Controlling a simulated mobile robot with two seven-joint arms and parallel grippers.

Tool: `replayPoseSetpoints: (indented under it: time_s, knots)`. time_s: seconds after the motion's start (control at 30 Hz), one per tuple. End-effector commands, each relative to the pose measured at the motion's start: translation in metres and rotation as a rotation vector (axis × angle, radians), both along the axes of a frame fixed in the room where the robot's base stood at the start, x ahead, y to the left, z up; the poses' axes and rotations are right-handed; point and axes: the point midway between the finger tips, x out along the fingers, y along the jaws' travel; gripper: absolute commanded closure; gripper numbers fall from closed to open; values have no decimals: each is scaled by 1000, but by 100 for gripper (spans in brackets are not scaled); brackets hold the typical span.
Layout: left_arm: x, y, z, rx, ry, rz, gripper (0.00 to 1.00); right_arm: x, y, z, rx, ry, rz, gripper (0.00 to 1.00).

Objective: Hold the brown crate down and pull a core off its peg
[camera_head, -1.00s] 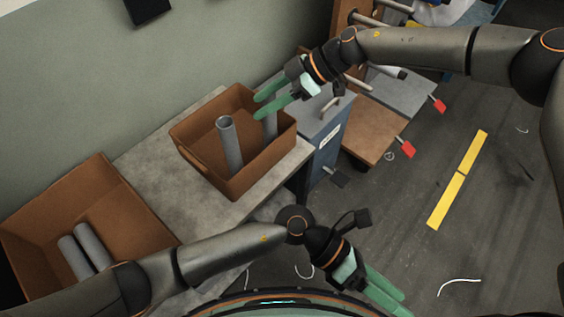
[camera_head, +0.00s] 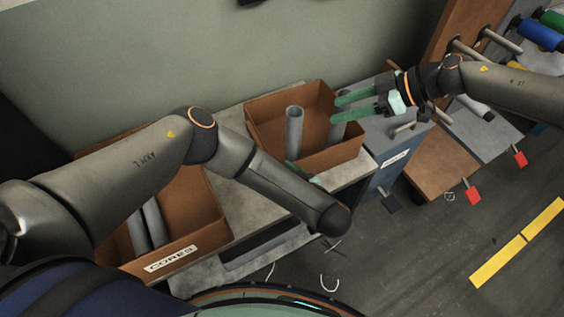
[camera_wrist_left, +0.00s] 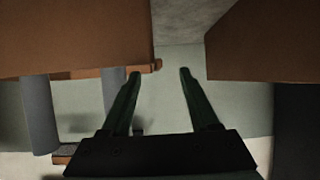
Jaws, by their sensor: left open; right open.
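A second brown crate labelled CORES (camera_head: 190,245) stands at left and holds grey cores (camera_head: 153,222). A blue-grey cabinet (camera_head: 385,178) adjoins the counter (camera_head: 228,190). At right are a rack with pegs (camera_head: 455,45) and red-tipped pegs (camera_head: 473,194).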

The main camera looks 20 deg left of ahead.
Motion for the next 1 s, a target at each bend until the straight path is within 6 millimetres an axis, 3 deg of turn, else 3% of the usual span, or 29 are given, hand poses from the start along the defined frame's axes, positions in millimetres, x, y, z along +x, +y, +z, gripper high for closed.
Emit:
replayPoseSetpoints:
  time_s: [0.1, 0.23, 0.7, 1.0]
  knots:
    - [11, 8, 11, 60, -57, -31, 39, 0, 0, 0, 0, 0, 0, 50]
    - [19, 15, 11, 78, -72, -37, 39, 0, 0, 0, 0, 0, 0, 50]
    - [72, 71, -22, 75, -68, -34, 39, 0, 0, 0, 0, 0, 0, 50]
    - [91, 90, -34, 72, -66, -37, 39, 0, 0, 0, 0, 0, 0, 50]
